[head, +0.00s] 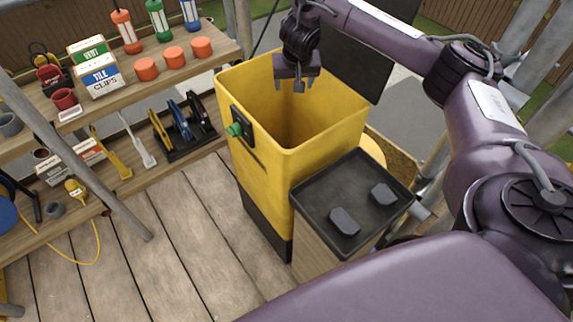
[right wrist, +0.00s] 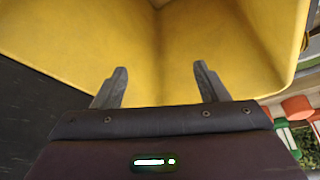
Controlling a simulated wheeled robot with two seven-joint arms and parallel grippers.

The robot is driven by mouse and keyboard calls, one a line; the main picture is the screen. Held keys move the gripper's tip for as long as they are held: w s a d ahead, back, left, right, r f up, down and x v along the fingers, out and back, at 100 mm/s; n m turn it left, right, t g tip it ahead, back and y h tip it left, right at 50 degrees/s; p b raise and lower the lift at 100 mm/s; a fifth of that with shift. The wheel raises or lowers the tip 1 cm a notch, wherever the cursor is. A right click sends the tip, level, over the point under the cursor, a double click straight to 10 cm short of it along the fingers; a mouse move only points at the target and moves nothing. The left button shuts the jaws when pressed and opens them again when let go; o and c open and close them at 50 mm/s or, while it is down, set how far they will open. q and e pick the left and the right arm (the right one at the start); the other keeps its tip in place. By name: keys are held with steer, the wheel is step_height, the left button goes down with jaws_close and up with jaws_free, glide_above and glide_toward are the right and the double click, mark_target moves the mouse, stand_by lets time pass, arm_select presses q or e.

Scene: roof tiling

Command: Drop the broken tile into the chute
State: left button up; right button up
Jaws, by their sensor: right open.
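The yellow chute (head: 262,178) is a tall open-topped bin in the middle of the head view, with a green knob on its left face. My right gripper (head: 298,88) is over the far part of its opening, pointing down. In the right wrist view its two fingers (right wrist: 160,70) are apart with nothing between them, and the chute's yellow inner walls (right wrist: 215,40) lie beyond. No broken tile shows in either view; the chute's bottom is hidden. My left gripper is out of view.
A black-topped stand (head: 310,208) with two dark grey blocks adjoins the chute's near right side. A wooden shelf (head: 150,72) with caulk tubes, orange pucks and boxes stands at left. A grey pole (head: 85,165) crosses it. Plank floor is clear in front.

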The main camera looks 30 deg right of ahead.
steer(key=p+v, duration=0.3)
steer(key=v, duration=0.4)
steer(key=shift+p, duration=0.4)
steer(key=shift+f, duration=0.1)
